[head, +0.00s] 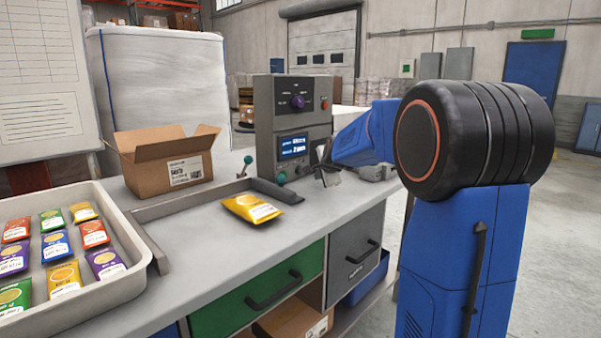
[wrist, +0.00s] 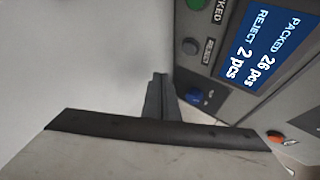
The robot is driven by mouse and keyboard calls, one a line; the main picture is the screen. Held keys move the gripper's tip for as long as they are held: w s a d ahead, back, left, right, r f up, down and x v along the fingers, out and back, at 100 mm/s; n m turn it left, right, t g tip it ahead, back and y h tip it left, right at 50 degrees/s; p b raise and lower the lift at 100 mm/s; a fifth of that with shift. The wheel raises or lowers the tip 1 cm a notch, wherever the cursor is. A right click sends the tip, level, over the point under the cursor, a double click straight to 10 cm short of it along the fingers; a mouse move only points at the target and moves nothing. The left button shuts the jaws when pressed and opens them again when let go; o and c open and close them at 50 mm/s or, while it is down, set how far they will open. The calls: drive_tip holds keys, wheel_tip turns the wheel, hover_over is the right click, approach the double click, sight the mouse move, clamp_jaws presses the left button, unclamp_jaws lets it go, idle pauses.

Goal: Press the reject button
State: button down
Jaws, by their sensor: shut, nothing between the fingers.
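The control box (head: 292,112) stands at the back of the bench, with a lit display (head: 293,146). The display (wrist: 262,40) reads PACKED 26 pcs and REJECT 2 pcs in the wrist view. The reject button (wrist: 190,45) looks like the dark round one beside a small label that seems to read REJECT. A green button (wrist: 196,4) sits above it and a blue one (wrist: 193,94) below it. My gripper (wrist: 160,80) is shut and empty, left of the blue button and below the dark one, apparently apart from both. In the head view my gripper (head: 325,168) is beside the box's lower front.
An orange button (wrist: 275,137) sits at the panel's lower right in the wrist view. On the bench are a yellow packet (head: 252,208), an open carton (head: 163,162), and a tray (head: 140,268) of several packets. A dark low rail (head: 275,192) lies before the box.

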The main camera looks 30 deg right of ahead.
drive_tip(key=shift+w+a, duration=0.3)
drive_tip(key=shift+w, duration=0.6)
drive_tip(key=shift+w+a, duration=0.35)
drive_tip(key=shift+w, duration=0.5)
drive_tip(key=shift+w+a, duration=0.3)
drive_tip(key=shift+w, duration=0.6)
drive_tip(key=shift+w, duration=0.1)
drive_tip(key=shift+w+a, duration=0.15)
drive_tip(key=shift+w, duration=0.15)
drive_tip(key=shift+w+a, duration=0.15)
drive_tip(key=shift+w, duration=0.25)
idle(0.8)
drive_tip(key=shift+s, duration=0.15)
drive_tip(key=shift+s+d, duration=0.3)
drive_tip(key=shift+s, duration=0.35)
drive_tip(key=shift+s+d, duration=0.3)
drive_tip(key=shift+s, duration=0.5)
drive_tip(key=shift+s+d, duration=0.25)
drive_tip(key=shift+s, duration=0.5)
drive_tip(key=shift+s+d, duration=0.3)
drive_tip(key=shift+s, duration=0.5)
